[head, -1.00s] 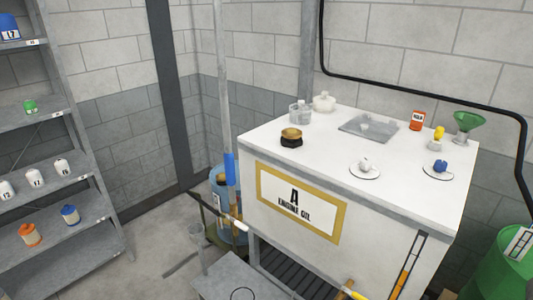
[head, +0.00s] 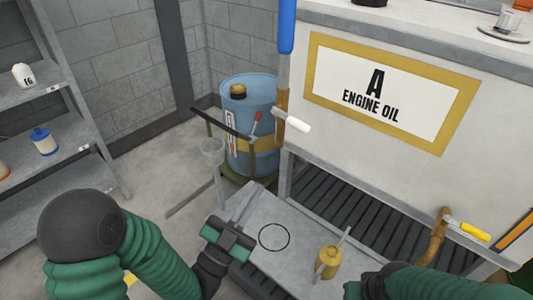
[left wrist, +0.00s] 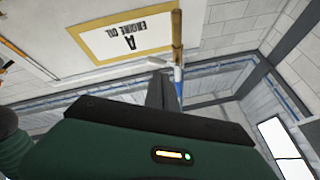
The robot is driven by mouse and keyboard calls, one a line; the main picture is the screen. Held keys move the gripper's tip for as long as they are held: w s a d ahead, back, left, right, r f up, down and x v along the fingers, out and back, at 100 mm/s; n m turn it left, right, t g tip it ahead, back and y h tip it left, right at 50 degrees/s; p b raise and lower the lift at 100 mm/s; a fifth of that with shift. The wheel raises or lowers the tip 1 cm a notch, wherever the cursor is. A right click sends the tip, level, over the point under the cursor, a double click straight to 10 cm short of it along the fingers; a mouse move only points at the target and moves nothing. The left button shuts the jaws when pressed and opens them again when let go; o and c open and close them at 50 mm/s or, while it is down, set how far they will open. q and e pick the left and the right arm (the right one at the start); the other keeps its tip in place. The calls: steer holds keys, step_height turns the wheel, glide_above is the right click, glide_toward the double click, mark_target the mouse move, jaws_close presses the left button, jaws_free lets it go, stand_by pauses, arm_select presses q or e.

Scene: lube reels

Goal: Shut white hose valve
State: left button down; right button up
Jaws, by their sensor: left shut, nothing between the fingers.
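The white valve handle (head: 293,122) sticks out to the right and slightly down from the brass pipe (head: 282,105) under a blue hose (head: 287,25), at the tank's left front corner. It also shows small in the left wrist view (left wrist: 178,74), just beyond my fingertips. My left gripper (head: 254,191) is shut and empty. In the head view it appears below and left of the white handle, apart from it. A green arm of mine enters at the bottom right; its gripper is out of view.
A yellow-handled valve (head: 467,231) is on the tank's right front. A blue drum (head: 250,110) on a trolley stands behind the pipe. A low grey platform (head: 292,232) carries a brass can (head: 328,262). Shelves (head: 45,100) stand at left.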

arm_select(q)
steer(key=d+r, duration=0.1)
steer(key=p, duration=0.1)
glide_toward(290, 120)
steer(key=w+d+r, duration=0.1)
steer(key=w+d, duration=0.3)
steer(key=shift+w+r, duration=0.25)
steer(key=shift+w, duration=0.15)
arm_select(e)
steer(key=shift+s+d+r, duration=0.2)
steer(key=shift+d+r, duration=0.15)
steer(key=shift+r, duration=0.1)
